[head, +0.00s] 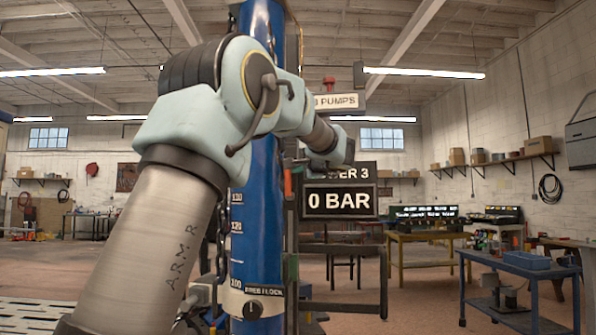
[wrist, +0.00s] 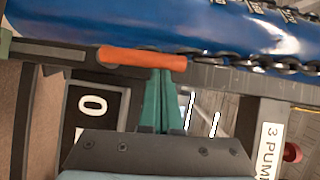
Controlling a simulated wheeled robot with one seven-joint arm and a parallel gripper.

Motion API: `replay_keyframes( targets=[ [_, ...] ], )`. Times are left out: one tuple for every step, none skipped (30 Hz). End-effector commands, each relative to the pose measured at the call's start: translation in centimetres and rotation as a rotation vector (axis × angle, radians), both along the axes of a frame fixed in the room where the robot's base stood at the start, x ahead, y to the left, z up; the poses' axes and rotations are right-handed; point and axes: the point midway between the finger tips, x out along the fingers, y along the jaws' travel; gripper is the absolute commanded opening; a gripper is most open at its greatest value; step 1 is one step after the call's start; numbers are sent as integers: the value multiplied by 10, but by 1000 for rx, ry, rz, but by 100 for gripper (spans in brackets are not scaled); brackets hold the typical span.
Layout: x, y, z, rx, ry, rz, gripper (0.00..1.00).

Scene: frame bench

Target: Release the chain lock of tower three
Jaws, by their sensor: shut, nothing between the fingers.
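Tower three's blue column (head: 262,190) stands upright behind my arm, with a dark chain (head: 222,215) along its left side. In the wrist view the blue column (wrist: 130,25) lies across the top, with chain links (wrist: 245,62) along it. An orange-red handle (wrist: 143,60) sits on a dark bar beside the column; it also shows in the head view (head: 287,182). My gripper (wrist: 158,78) is shut and empty, its greenish fingertips close by the handle; whether they touch it I cannot tell. In the head view my arm hides part of the column, and the fingers cannot be made out.
A panel reading "0 BAR" (head: 339,202) hangs right of the column, below a partly hidden "TOWER 3" sign (head: 357,171). A "3 PUMPS" sign (head: 341,102) and red knob (head: 329,83) are above. A blue cart (head: 520,262) stands right.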

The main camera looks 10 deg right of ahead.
Motion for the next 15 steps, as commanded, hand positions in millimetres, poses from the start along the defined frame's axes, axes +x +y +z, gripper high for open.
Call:
replay_keyframes(
  targets=[
    [1,2,1,-7,2,2,0],
    [1,2,1,-12,3,2,0],
    [1,3,1,-18,6,3,0],
    [1,3,1,-24,9,3,0],
    [2,4,1,-30,10,2,0],
    [2,5,2,-40,15,2,0],
    [2,6,2,-51,20,3,0],
    [3,7,2,-60,23,3,0],
    [3,8,3,-77,30,3,0],
    [4,10,3,-91,34,4,0],
    [4,11,4,-108,41,4,0],
    [5,13,4,-131,51,3,0],
    [6,14,5,-149,59,3,0],
    [6,16,5,-170,68,2,0],
    [8,19,6,-201,80,3,0]
  ],
)
